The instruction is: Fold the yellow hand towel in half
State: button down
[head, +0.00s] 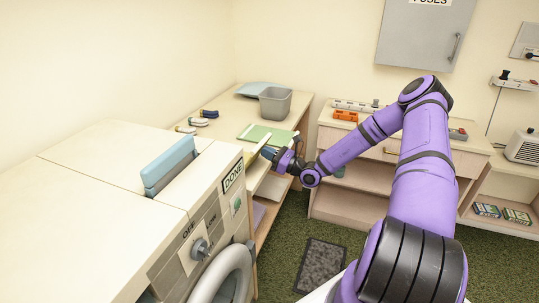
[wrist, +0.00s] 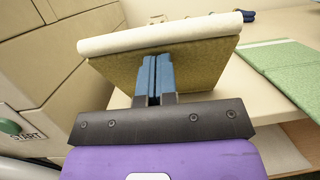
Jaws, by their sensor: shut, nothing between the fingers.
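The yellow hand towel appears to be the olive-yellow textured piece (wrist: 205,62) in the middle of the wrist view. A thick pale rounded edge runs along its far side. I cannot tell whether this edge is part of it. In the head view the machine and my arm hide most of that spot, and only a pale yellow sliver (head: 252,155) shows. My gripper (wrist: 155,62) is shut, with its blue fingers together and empty. The fingertips overlap the yellow piece in the picture; whether they touch it is unclear. The gripper also shows in the head view (head: 270,153), at the bench's near edge.
A white machine (head: 95,165) with a blue upright piece (head: 168,165) stands close on the left. A green cloth (head: 268,135) lies beside the towel on the bench (head: 222,108). A grey bin (head: 275,103) and small dark-and-light items (head: 203,118) stand farther back.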

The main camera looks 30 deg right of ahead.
jog(key=shift+r+x, duration=0.15)
jog(key=shift+x, duration=1.45)
jog(key=shift+r+x, duration=0.2)
jog(key=shift+x, duration=1.45)
jog(key=shift+f+x, duration=0.2)
jog(key=shift+x, duration=0.6)
jog(key=shift+f+x, duration=0.15)
jog(key=shift+x, duration=0.6)
jog(key=shift+f+x, duration=0.2)
jog(key=shift+x, duration=0.6)
jog(key=shift+w, duration=0.15)
jog(key=shift+s+d+r, duration=0.55)
jog(key=shift+s+r, duration=0.25)
jog(key=shift+s, duration=0.05)
jog(key=shift+s+d+r, duration=0.55)
jog(key=shift+s+r, duration=0.3)
jog(key=shift+s+d+r, duration=0.55)
jog(key=shift+s+r, duration=0.25)
jog(key=shift+s, duration=0.05)
